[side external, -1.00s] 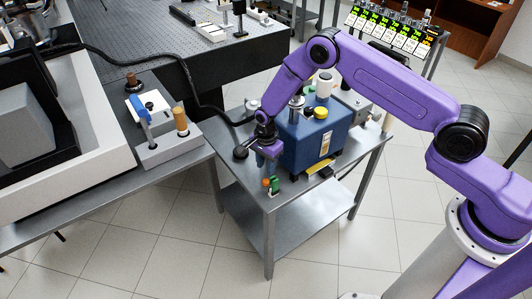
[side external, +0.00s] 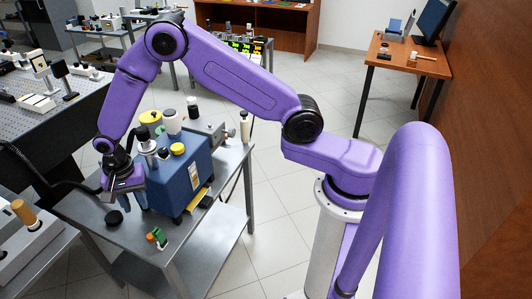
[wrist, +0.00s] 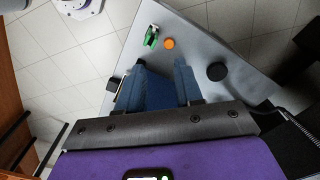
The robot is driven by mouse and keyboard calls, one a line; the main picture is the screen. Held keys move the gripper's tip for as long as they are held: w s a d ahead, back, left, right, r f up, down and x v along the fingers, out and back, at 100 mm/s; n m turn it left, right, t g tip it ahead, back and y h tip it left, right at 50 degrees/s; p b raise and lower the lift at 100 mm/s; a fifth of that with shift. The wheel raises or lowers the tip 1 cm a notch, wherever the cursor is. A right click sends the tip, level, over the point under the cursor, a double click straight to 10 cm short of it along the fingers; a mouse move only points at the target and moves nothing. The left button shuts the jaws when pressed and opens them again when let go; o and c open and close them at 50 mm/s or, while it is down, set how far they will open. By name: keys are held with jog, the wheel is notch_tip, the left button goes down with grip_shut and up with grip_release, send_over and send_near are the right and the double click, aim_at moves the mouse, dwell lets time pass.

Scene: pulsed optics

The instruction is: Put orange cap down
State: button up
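The orange cap (side external: 151,236) rests on the front corner of the grey metal table, close beside a small green item (side external: 161,241). In the wrist view the orange cap (wrist: 169,43) lies flat on the table, beyond the fingertips and clear of them. My gripper (side external: 137,206) is near the left side of the blue box, above the table. In the wrist view my gripper (wrist: 161,64) has its two blue-grey fingers spread apart. Nothing is seen held between them; the blue behind them looks like part of the box.
A black cap (side external: 114,217) lies on the table, left of the orange cap. The blue box (side external: 182,180) stands close to my gripper, with yellow-topped containers on and behind it. A black cable (side external: 45,180) runs along the left. The table's front edge is near the green item.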

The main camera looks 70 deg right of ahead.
jog(key=s+d+r+n, duration=0.2)
jog(key=s+r+n, duration=1.1)
jog(key=s, duration=0.4)
jog(key=s+d+r+n, duration=0.2)
jog(key=s+d+n, duration=0.2)
jog(key=s, duration=0.4)
jog(key=s+d+r+n, duration=0.3)
jog(key=s+d+n, duration=0.2)
jog(key=s, duration=0.3)
jog(key=shift+s+d+n, duration=0.25)
jog(key=shift+s+n, duration=0.1)
jog(key=shift+n, duration=0.05)
